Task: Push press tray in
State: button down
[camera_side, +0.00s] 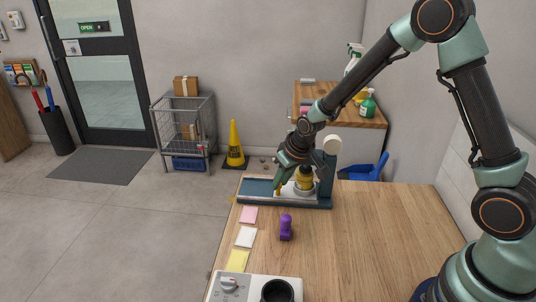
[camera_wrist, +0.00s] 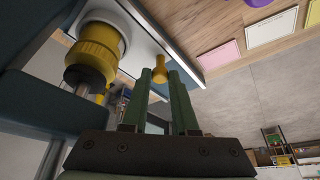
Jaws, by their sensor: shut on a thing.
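The press (camera_side: 326,180) stands at the back left of the wooden counter, with a dark teal base, an upright column and a yellow ram. Its pale tray (camera_wrist: 142,45) lies under the yellow ram (camera_wrist: 93,55) in the wrist view. A small yellow knob (camera_wrist: 159,68) stands on the tray near its edge. My gripper (camera_wrist: 159,78) is shut on this knob, with one green finger on each side. In the side view my gripper (camera_side: 278,187) reaches down over the press base and hides part of the tray. How far the tray is in is hard to tell.
A purple stamp-like object (camera_side: 286,228) stands in front of the press. Pink (camera_side: 248,215), white (camera_side: 245,237) and yellow (camera_side: 237,260) notes lie along the counter's left edge. A white device (camera_side: 232,288) sits at the front. The counter's right half (camera_side: 390,220) is clear.

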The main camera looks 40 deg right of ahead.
jog(key=shift+s+d+f, duration=0.1)
jog(key=shift+s+d, duration=0.05)
jog(key=shift+s, duration=0.05)
jog(key=c, duration=0.7)
grip_release()
jog(key=shift+w, duration=0.1)
